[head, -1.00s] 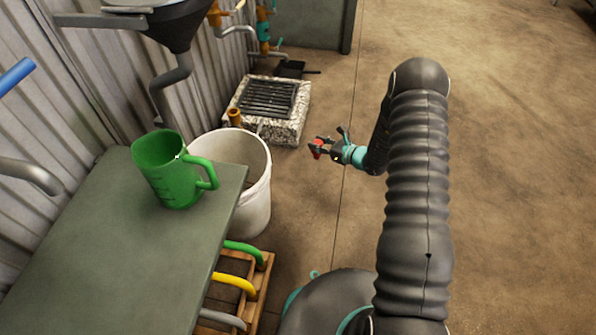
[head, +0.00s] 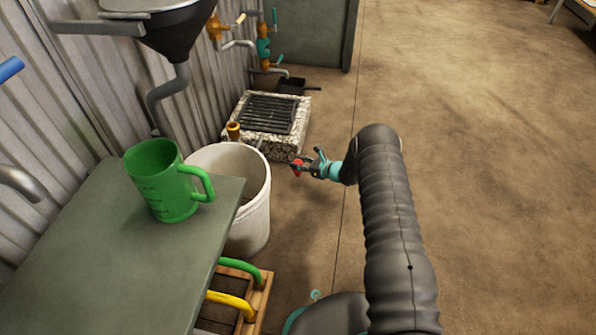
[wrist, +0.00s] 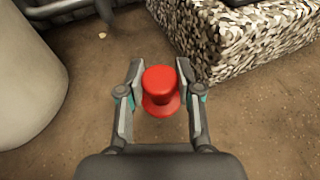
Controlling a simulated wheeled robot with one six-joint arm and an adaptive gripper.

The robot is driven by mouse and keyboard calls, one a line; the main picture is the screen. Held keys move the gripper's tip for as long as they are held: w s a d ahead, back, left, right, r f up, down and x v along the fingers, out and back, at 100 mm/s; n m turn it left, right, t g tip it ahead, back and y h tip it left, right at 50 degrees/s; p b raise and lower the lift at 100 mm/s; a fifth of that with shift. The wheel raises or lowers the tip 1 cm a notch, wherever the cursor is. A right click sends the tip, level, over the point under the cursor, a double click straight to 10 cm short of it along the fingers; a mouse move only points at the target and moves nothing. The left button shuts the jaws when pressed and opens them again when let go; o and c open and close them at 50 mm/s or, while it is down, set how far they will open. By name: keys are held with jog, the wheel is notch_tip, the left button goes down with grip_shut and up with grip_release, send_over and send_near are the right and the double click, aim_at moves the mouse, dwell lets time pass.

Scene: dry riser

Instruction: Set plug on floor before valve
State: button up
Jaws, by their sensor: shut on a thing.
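A red plug (wrist: 160,90) is between the two fingers of my gripper (wrist: 160,88) in the wrist view, and the gripper is shut on it. In the head view the plug (head: 297,167) shows as a small red spot at the tip of my gripper (head: 303,166), just in front of the stone block's near right corner. The floor shows below the plug in the wrist view; whether it touches the floor cannot be told. Orange-brown and teal valves (head: 263,48) sit on pipes along the wall at the back.
A stone block with a black grate (head: 268,113) stands beyond my gripper. A white bucket (head: 255,215) stands to the left, by a green table (head: 80,265) with a green jug (head: 165,185). A black tray (head: 292,86) lies behind the block.

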jog(key=shift+w+a+f, duration=0.15)
jog(key=shift+w+f, duration=0.1)
jog(key=shift+f, duration=0.05)
jog(key=shift+f+b, duration=0.3)
jog(key=shift+f, duration=1.55)
jog(key=shift+f, duration=0.2)
jog(key=o, duration=1)
